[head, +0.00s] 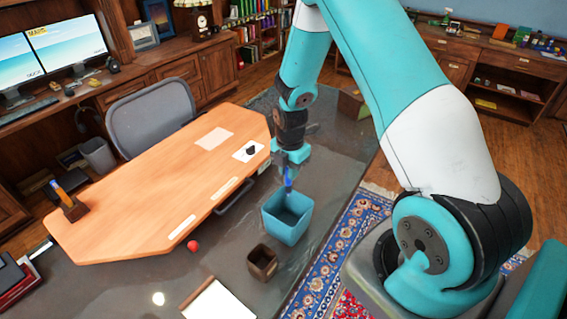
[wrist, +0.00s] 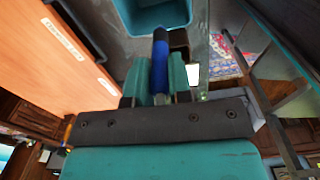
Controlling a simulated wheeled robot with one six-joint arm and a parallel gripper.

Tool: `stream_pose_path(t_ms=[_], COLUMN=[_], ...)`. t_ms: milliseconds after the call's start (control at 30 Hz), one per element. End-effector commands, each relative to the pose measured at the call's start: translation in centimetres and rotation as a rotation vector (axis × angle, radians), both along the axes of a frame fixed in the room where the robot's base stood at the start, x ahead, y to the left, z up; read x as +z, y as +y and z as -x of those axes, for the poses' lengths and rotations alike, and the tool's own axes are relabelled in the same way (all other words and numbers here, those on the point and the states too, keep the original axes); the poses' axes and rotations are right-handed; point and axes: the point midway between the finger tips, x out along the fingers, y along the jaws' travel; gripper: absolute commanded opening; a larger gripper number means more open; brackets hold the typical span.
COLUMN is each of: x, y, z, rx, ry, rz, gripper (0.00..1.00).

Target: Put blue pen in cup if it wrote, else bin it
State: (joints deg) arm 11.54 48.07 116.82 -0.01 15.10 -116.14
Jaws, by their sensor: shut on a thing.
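My gripper (head: 288,176) is shut on the blue pen (head: 288,182) and holds it upright above the blue-green bin (head: 273,222). The wrist view shows the pen (wrist: 160,62) between the two teal fingers (wrist: 160,84), with the bin (wrist: 127,18) beyond its tip. I cannot tell whether the pen tip is below the bin's rim. A brown holder (head: 76,212) with an orange and a blue item in it stands at the desk's left end. A white paper (head: 241,156) with a dark spot lies at the desk's right end; I cannot tell whether it bears writing.
The wooden desk (head: 150,190) has labelled strips along its front edge and another sheet (head: 214,138). A small brown open box (head: 262,262) stands beside the bin, and a red ball (head: 193,245) lies nearby. A grey chair (head: 150,112) is behind the desk.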

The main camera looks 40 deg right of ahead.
Motion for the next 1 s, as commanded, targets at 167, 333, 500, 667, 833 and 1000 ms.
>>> stream_pose_path(t_ms=[167,333,500,667,833,1000], x=[-0.9,-2.4,-4.2,-5.9,-7.7,-9.3], y=[-0.3,-0.3,-0.2,-0.2,-0.1,-0.1], z=[0.1,0.1,0.1,0.1,0.0,0.0], rx=[-0.005,-0.006,-0.005,-0.004,-0.002,-0.002], ry=[0.001,0.001,0.0,0.001,0.0,0.0], rz=[0.0,0.0,0.0,-0.001,0.0,0.0], gripper=[0.0,0.0,0.0,0.0,0.0,0.0])
